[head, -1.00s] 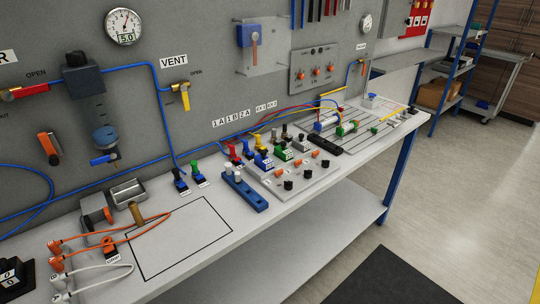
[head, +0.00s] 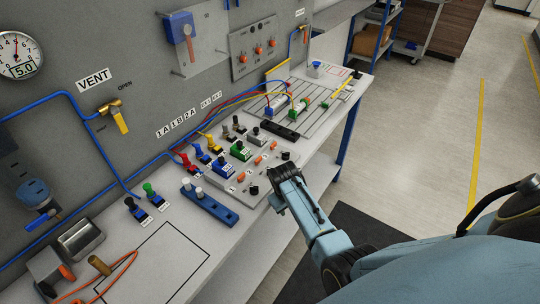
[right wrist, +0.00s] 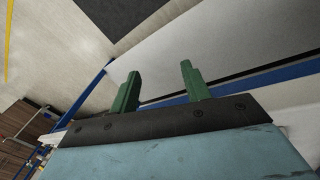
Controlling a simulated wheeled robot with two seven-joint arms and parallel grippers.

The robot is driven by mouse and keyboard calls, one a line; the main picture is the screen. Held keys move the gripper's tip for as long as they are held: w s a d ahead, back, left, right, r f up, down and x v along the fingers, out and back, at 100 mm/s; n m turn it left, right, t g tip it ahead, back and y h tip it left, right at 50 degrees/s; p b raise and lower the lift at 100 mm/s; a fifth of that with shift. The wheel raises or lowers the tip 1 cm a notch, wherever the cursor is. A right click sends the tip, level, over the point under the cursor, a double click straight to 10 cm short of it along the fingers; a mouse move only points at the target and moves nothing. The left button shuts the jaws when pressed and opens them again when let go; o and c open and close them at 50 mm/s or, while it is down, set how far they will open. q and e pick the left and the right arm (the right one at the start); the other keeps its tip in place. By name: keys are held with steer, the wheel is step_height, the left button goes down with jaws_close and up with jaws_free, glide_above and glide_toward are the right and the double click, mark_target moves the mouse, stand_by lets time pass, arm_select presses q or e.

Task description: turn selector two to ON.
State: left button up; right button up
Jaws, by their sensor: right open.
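A sloped control panel (head: 234,185) on the bench carries a row of small orange parts (head: 259,160) and black knobs (head: 254,190). Another black knob (head: 285,155) shows at the far end of the row; the part between is hidden behind my right gripper. Which control is selector two, and its setting, I cannot read. My right gripper (head: 283,180) is over the panel's front edge in the head view. In the right wrist view its two green fingers (right wrist: 159,84) stand apart with nothing between them. My left gripper is not in view.
A blue block with white knobs (head: 208,206) and green and blue valve blocks (head: 240,150) stand close by. A wall plate (head: 255,52) holds three orange knobs. The floor at right is clear.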

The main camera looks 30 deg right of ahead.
steer(key=w+d+r+m+p, duration=0.1)
steer(key=w+r, duration=0.1)
steer(key=r, duration=0.5)
steer(key=w+d+r+m+p, duration=0.1)
steer(key=w+d+r, duration=0.1)
steer(key=r, duration=0.5)
steer(key=n+g+y, duration=0.1)
steer(key=y, duration=0.1)
glide_toward(270, 169)
steer(key=f+b, duration=0.1)
steer(key=f, duration=0.2)
steer(key=f+b, duration=0.1)
steer(key=f, duration=0.2)
steer(key=f+b, duration=0.1)
steer(key=f, duration=0.2)
steer(key=shift+w+d+f, duration=0.1)
steer(key=shift+w+d, duration=0.1)
steer(key=shift+d, duration=0.15)
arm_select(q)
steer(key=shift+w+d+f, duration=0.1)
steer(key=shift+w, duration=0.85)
arm_select(e)
steer(key=c, duration=1)
steer(key=shift+o, duration=0.2)
